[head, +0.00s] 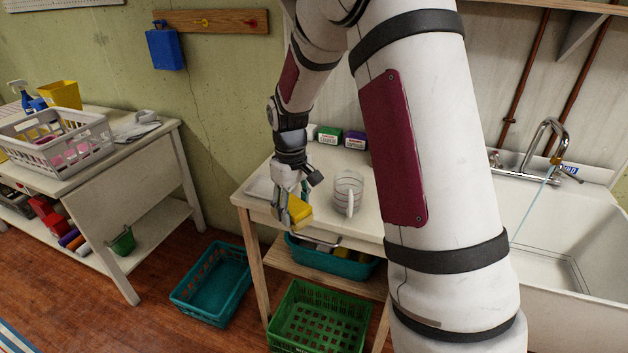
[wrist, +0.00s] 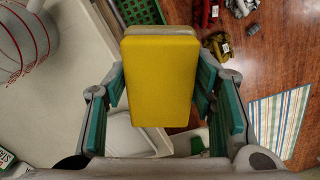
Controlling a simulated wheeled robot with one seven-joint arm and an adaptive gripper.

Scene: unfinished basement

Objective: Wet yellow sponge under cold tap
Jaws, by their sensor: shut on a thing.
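My gripper (head: 287,203) is shut on the yellow sponge (head: 299,209), at the front left edge of the small table. In the wrist view the sponge (wrist: 160,82) sits between the two teal-padded fingers, its broad yellow face toward the camera and a paler layer behind. The tap (head: 549,132) is over the white sink (head: 572,240) at the right, well away from my gripper. A thin pale-blue stream runs down from its spout. A blue label (head: 571,169), apparently reading COLD, is by the tap. My arm hides part of the sink's left side.
A clear measuring jug (head: 348,186) stands on the small table (head: 262,187), close right of my gripper. Small boxes (head: 355,139) are behind. A teal basket (head: 213,284) and a green crate (head: 318,318) are on the floor. A white basket (head: 60,150) is on the left bench.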

